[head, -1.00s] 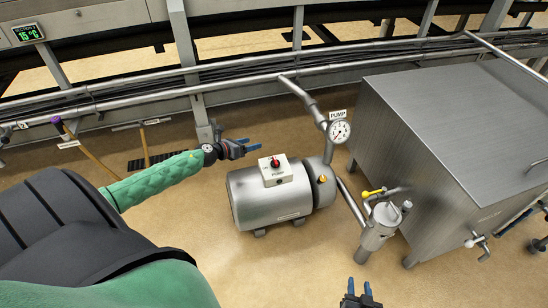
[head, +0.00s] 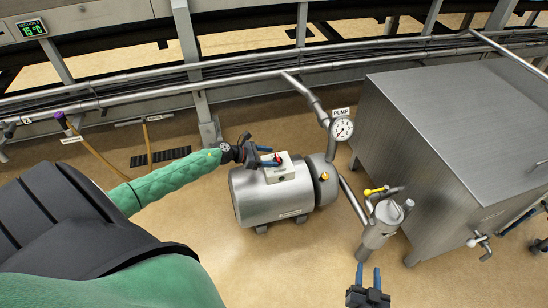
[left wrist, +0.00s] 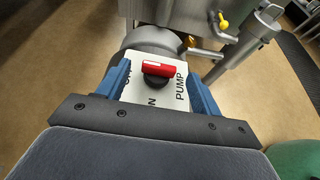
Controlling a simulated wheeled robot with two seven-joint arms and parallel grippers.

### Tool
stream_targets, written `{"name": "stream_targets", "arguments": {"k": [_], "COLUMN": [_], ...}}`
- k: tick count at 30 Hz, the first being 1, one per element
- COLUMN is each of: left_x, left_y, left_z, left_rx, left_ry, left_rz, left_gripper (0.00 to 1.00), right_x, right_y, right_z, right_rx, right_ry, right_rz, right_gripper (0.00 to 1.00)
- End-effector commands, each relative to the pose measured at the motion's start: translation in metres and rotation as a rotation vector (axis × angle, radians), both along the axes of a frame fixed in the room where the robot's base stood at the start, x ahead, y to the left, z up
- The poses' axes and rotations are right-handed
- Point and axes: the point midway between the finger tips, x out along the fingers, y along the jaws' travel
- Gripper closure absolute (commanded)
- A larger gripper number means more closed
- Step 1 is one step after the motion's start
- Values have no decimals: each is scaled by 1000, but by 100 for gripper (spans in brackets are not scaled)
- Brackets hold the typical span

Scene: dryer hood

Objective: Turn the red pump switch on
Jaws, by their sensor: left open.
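The red pump switch (left wrist: 158,71) is a red bar handle on a dark round base. It sits on a white plate (left wrist: 140,91) marked PUMP on top of the steel pump (head: 265,206). My left gripper (head: 270,157) is open at the switch box. In the left wrist view its blue fingers (left wrist: 162,85) stand on either side of the plate, with the red handle between them and apart from both. In the head view the fingers partly cover the switch (head: 279,158). My right gripper (head: 367,274) is low in the head view, fingers apart and empty.
A pressure gauge (head: 341,129) and pipe rise behind the pump. A steel filter with a yellow-handled valve (head: 374,191) stands right of it, before a large steel tank (head: 455,130). Open floor (head: 310,255) lies in front of the pump.

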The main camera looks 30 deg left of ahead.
Motion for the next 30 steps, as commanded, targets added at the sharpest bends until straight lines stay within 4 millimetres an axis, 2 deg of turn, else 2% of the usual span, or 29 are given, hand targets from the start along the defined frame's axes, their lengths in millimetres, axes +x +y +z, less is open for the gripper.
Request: {"name": "stream_targets", "arguments": {"k": [7, 17, 18, 24, 25, 30], "left_x": [16, 18, 18, 17, 17, 17], "left_y": [-12, -14, -14, -14, -14, -14], "left_z": [-8, -9, -9, -9, -9, -9], "left_rx": [0, 0, 0, 0, 0, 0], "left_ry": [-2, 0, 0, 0, 0, 0], "left_rz": [1, 1, 1, 1, 1, 2], "left_gripper": [35, 35, 36, 76, 79, 79], "right_x": [2, 3, 3, 2, 2, 1], "right_y": [0, 0, 0, 0, 0, 0], "right_z": [4, 6, 6, 6, 6, 5], "right_rx": [2, 4, 4, 4, 4, 3], "right_ry": [-13, -17, -17, -17, -17, -13], "right_rz": [-1, -1, -1, -1, -1, -1], "right_gripper": [64, 64, 64, 64, 64, 64]}}
